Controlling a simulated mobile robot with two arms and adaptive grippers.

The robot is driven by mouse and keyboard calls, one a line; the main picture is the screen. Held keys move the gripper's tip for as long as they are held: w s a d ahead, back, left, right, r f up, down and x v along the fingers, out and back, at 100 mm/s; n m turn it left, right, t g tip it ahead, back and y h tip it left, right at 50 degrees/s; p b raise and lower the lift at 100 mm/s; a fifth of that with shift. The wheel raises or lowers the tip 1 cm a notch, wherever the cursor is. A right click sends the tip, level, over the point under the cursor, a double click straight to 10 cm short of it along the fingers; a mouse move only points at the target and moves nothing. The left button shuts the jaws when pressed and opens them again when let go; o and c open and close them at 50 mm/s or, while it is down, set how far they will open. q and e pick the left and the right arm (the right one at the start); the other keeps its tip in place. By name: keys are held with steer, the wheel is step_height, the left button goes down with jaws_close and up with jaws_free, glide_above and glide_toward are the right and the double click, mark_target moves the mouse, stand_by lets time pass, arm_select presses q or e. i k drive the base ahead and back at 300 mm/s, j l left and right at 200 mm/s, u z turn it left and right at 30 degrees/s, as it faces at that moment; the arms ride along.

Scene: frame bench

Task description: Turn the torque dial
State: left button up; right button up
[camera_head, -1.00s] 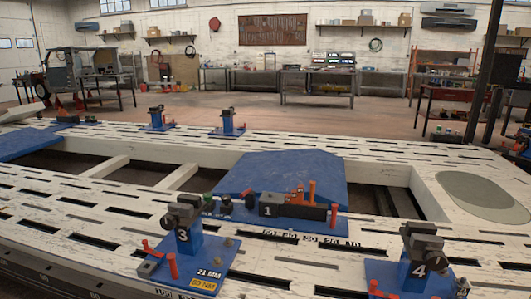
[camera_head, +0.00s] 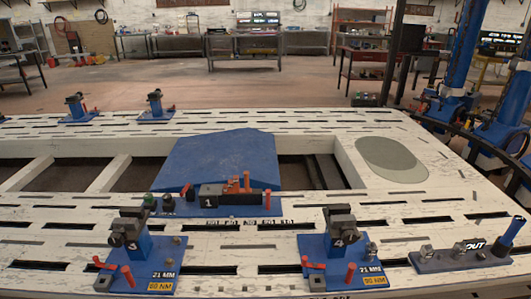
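Station 1 (camera_head: 209,202) is a dark block with orange upright pieces (camera_head: 240,185), standing at the front of a blue plate on the white slotted bench. A row of small printed marks (camera_head: 248,222) runs along the bench in front of it. A green-topped knob (camera_head: 149,202) and a dark knob (camera_head: 167,204) stand at its left end. I cannot tell which part is the torque dial. Neither of my grippers is in view.
Clamp stations 3 (camera_head: 131,240) and 4 (camera_head: 340,238) stand on blue bases nearer me, with red handles and torque labels. A dark tray marked OUT (camera_head: 462,255) lies at the right. A grey oval pad (camera_head: 391,158) and open bench gaps lie behind.

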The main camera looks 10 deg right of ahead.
mark_target(480, 254)
steer(key=z, duration=1.2)
